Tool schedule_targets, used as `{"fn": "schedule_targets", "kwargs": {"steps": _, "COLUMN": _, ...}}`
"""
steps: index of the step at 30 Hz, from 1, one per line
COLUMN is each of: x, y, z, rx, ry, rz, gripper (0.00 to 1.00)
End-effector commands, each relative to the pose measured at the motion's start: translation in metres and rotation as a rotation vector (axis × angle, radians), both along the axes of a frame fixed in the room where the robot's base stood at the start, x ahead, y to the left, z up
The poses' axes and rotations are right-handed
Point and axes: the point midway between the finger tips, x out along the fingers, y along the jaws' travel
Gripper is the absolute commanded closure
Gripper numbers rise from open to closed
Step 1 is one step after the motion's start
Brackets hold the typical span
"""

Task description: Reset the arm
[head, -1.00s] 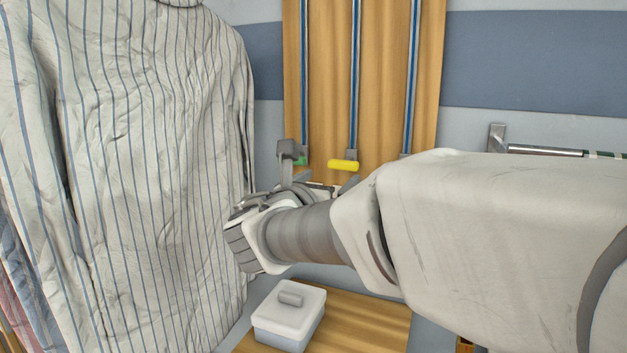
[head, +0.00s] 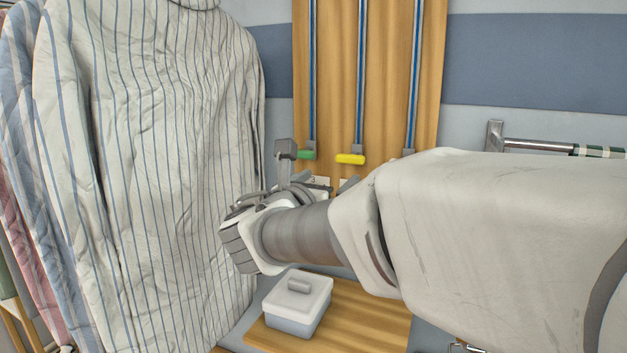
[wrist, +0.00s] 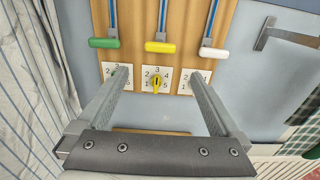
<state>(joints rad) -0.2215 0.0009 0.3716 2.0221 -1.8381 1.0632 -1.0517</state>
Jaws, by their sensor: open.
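My arm reaches in from the right in the head view, and my gripper (head: 287,172) is at its far end, partly hidden behind my wrist. In the wrist view my gripper (wrist: 161,88) is open, with two parallel fingers apart and nothing between them. Its fingers point toward a wooden panel (wrist: 179,53) with green (wrist: 104,43), yellow (wrist: 159,47) and white (wrist: 213,52) handles on vertical blue rails. Whether the fingertips touch the panel cannot be told.
A striped shirt (head: 150,150) hangs close on the left, with more garments behind it. A lidded white box (head: 298,302) stands on a wooden shelf (head: 362,325) below my arm. A metal rail (head: 540,147) with a checked cloth (head: 598,152) is on the right wall.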

Motion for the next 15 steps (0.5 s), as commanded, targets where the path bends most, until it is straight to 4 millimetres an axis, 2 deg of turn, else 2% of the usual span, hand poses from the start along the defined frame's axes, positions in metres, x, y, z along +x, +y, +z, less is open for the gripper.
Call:
{"fn": "schedule_targets", "kwargs": {"steps": 4, "x": -0.001, "y": -0.003, "z": 0.0, "rx": 0.012, "ry": 0.001, "rz": -0.008, "gripper": 0.0}}
{"fn": "schedule_targets", "kwargs": {"steps": 7, "x": -0.01, "y": -0.021, "z": -0.005, "rx": 0.086, "ry": 0.005, "rz": -0.051, "gripper": 0.0}}
{"fn": "schedule_targets", "kwargs": {"steps": 11, "x": -0.037, "y": -0.065, "z": -0.021, "rx": 0.31, "ry": 0.008, "rz": -0.181, "gripper": 0.0}}
{"fn": "schedule_targets", "kwargs": {"steps": 15, "x": -0.081, "y": -0.114, "z": -0.05, "rx": 0.643, "ry": -0.016, "rz": -0.371, "gripper": 0.0}}
